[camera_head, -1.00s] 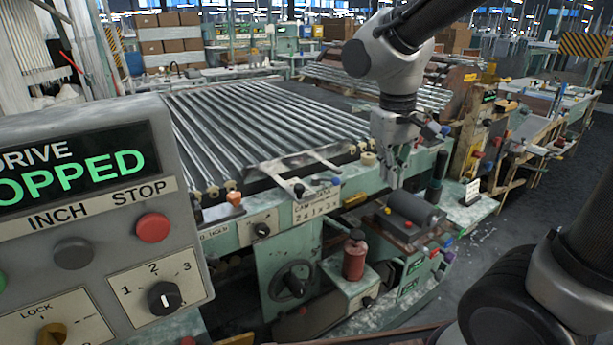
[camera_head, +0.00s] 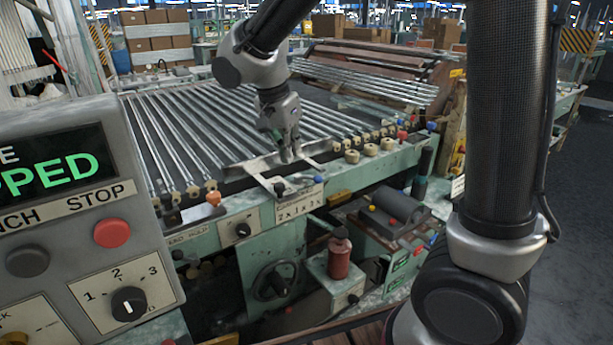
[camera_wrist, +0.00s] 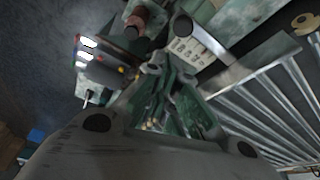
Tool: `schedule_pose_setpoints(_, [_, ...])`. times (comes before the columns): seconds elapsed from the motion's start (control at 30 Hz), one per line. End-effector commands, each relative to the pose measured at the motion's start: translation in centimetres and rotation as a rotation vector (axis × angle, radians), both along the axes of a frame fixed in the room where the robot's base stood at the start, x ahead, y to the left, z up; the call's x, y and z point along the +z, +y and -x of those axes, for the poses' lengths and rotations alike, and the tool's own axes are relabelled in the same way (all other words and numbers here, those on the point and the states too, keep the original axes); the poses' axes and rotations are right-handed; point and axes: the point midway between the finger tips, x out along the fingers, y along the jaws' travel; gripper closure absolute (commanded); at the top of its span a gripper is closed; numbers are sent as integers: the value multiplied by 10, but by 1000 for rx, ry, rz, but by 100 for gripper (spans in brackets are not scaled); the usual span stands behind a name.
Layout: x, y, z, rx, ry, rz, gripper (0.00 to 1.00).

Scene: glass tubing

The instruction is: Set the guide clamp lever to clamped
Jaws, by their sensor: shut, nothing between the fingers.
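Two flat metal arms reach over the front edge of the tube bed. The left arm ends in a black knob (camera_head: 279,188) and the right one in a blue knob (camera_head: 318,179); I cannot tell for certain which is the guide clamp lever, and no clamped marking is readable. My gripper (camera_head: 287,158) is shut and empty, pointing down above the metal guide plate (camera_head: 256,166), behind the two knobs. In the wrist view, my gripper (camera_wrist: 168,72) has a dark round knob (camera_wrist: 182,27) on a metal arm beyond its fingertips, apart from them.
Glass tubes (camera_head: 190,130) lie in rows on the bed at left. A control panel (camera_head: 75,215) reading stopped stands at front left. A red bottle (camera_head: 339,256), a handwheel (camera_head: 274,281) and a grey motor (camera_head: 398,205) sit below the front edge. Cream rollers (camera_head: 370,150) line the edge to the right.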

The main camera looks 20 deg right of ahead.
Motion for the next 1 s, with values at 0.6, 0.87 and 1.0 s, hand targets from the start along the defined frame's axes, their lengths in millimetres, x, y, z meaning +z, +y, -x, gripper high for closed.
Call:
schedule_pose_setpoints(0.6, [-83,-21,-14,-1,5,3,100])
schedule_pose_setpoints(0.87, [-101,-46,-34,-1,1,0,100])
schedule_pose_setpoints(1.0, [-103,-53,-40,1,0,0,100])
